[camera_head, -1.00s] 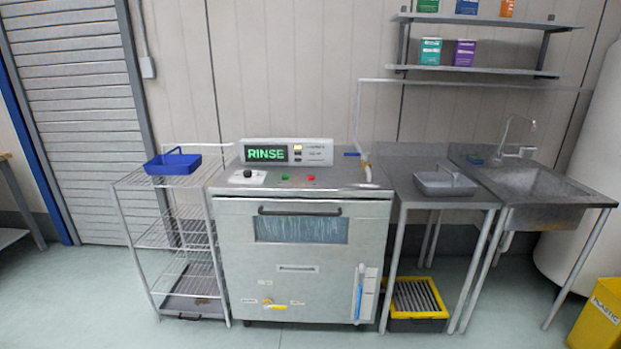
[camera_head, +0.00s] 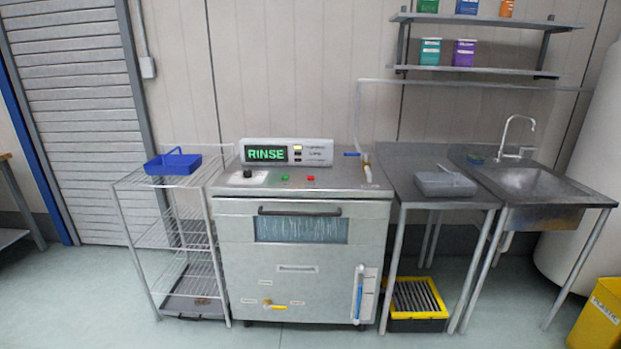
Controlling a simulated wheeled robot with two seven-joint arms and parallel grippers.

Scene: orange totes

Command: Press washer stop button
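The washer (camera_head: 230,235) is a grey box-shaped machine in the middle of the head view, with its front door closed and a window (camera_head: 300,229) in it. A display (camera_head: 267,153) on top reads "RINSE" in green. On the top front edge sit a red button (camera_head: 310,178), a green button (camera_head: 285,178) and a black knob (camera_head: 248,173) on a white plate. No label beside the red button can be read. Neither of my grippers is in view.
A wire rack (camera_head: 128,182) with a blue basket (camera_head: 172,162) stands left of the washer. A steel table (camera_head: 415,200) with a grey tray (camera_head: 444,184) and a sink (camera_head: 535,183) stand right. A yellow bin (camera_head: 597,318) is at far right. Floor in front is clear.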

